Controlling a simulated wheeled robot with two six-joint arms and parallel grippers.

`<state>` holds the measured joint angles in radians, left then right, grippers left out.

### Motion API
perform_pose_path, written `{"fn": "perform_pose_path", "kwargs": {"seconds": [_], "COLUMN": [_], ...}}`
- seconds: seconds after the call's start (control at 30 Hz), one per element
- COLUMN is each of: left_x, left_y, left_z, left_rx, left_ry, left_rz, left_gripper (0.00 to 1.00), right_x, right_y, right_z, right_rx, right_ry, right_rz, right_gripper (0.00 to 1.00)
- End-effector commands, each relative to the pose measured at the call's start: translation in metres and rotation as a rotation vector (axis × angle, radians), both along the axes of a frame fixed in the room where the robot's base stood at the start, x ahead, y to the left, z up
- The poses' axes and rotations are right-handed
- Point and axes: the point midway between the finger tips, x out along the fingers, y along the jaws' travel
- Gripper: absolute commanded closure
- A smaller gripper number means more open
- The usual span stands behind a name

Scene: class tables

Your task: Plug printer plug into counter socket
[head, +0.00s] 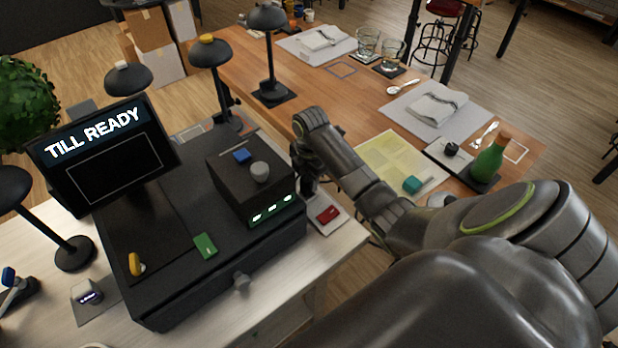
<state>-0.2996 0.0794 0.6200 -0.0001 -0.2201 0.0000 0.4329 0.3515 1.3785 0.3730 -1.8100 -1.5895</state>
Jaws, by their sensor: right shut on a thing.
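The printer looks to be the small black box (250,185) with a blue button, a grey knob and green lights, on top of the black till (215,255). My right arm comes in from the right, and its gripper (309,184) points down just right of the printer, close above the counter's edge. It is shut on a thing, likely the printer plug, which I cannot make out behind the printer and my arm. A pale plate with a red block (327,214) lies just below the gripper; I cannot tell whether the socket is there. My left gripper is not in view.
The till's screen (103,146) reads "TILL READY". Black lamps, one of them at the left (72,252), stand around the till. A wooden table (375,105) beyond holds glasses, napkins and a green bottle (489,160). The white counter (215,325) has bare room in front.

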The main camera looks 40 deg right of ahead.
Motion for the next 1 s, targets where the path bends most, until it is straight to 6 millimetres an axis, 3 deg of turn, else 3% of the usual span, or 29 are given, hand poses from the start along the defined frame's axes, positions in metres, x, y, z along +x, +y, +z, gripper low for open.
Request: {"fn": "perform_pose_path", "kwargs": {"seconds": [1.0], "left_x": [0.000], "left_y": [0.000], "left_z": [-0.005], "left_rx": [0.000], "left_ry": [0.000], "left_rz": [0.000], "left_gripper": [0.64], "right_x": [0.000], "right_y": [0.000], "right_z": [-0.013], "right_rx": [0.000], "right_ry": [0.000], "right_rz": [0.000], "right_gripper": [0.96]}}
